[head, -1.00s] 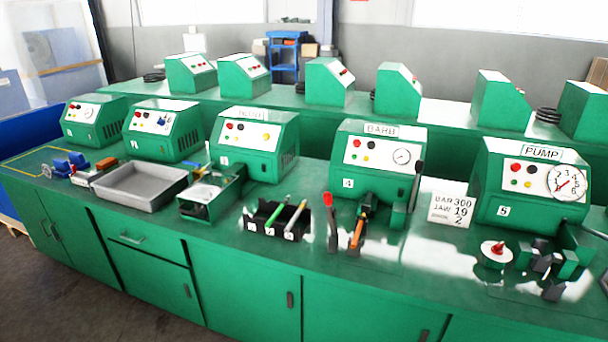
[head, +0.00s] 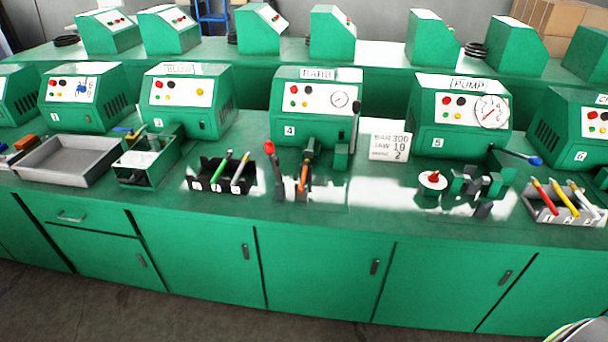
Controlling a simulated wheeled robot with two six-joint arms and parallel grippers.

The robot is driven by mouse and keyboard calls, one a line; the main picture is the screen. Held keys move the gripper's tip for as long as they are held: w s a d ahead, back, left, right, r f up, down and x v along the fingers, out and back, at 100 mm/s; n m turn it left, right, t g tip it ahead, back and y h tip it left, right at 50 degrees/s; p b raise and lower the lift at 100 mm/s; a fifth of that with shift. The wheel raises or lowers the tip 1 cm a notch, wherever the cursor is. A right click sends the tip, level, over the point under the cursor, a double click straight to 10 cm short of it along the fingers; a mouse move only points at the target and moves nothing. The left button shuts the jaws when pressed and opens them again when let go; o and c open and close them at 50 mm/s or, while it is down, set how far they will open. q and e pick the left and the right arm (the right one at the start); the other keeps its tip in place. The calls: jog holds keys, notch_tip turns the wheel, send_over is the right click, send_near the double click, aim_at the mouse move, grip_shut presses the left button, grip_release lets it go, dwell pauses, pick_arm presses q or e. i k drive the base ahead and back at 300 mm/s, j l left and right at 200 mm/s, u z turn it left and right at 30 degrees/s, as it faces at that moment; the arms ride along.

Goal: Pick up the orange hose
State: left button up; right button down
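An orange hose (head: 303,176) stands tilted in a dark clamp-like fixture in front of the green BARB machine (head: 315,105), marked 4. It is short and thin, and its lower end is partly hidden by the fixture. A dark lever with a red knob (head: 269,148) stands just left of it. Neither of my grippers shows in the head view.
A grey tray (head: 62,179) lies further left. The PUMP machine (head: 455,115) and a tray (head: 540,216) of coloured hoses are right. The counter front is clear.

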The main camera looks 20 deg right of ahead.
aim_at(306, 165)
jog(key=i+l, duration=0.1)
jog(key=l, duration=0.3)
jog(key=i+l, duration=0.1)
jog(key=l, duration=0.7)
jog(key=i+l, duration=0.15)
jog(key=l, duration=0.25)
jog(key=i+l, duration=0.1)
jog(key=l, duration=0.3)
